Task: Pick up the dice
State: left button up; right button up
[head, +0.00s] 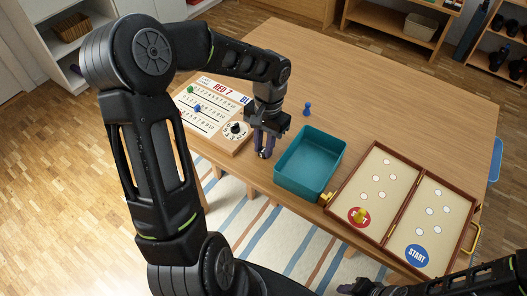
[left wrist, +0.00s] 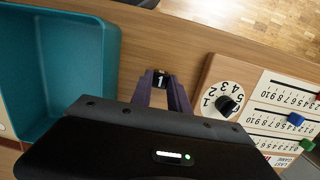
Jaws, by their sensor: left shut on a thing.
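The dice (left wrist: 160,79), small and dark with a white 1 on the face that shows, sits between the two purple fingertips of my left gripper (left wrist: 163,88) in the left wrist view. In the head view my left gripper (head: 265,150) points down at the table's near edge, between the score board and the teal tray, and is shut on the dice, which is mostly hidden there by the fingers. My right gripper (head: 362,287) is partly in view at the bottom right of the head view; its jaws are not clear.
A teal tray (head: 326,182) is just right of my left gripper. A score board (head: 222,135) with a dial and pegs lies left. A blue pawn (head: 307,108) stands behind the tray. An open game case (head: 392,199) with a yellow pawn (head: 361,215) is right. The table's back is clear.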

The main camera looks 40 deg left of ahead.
aim_at(264, 150)
pick_arm(q)
grip_shut()
jog(key=shift+r, duration=0.25)
notch_tip(264, 150, up, 10)
jog(key=shift+f, duration=0.25)
dwell(0.6)
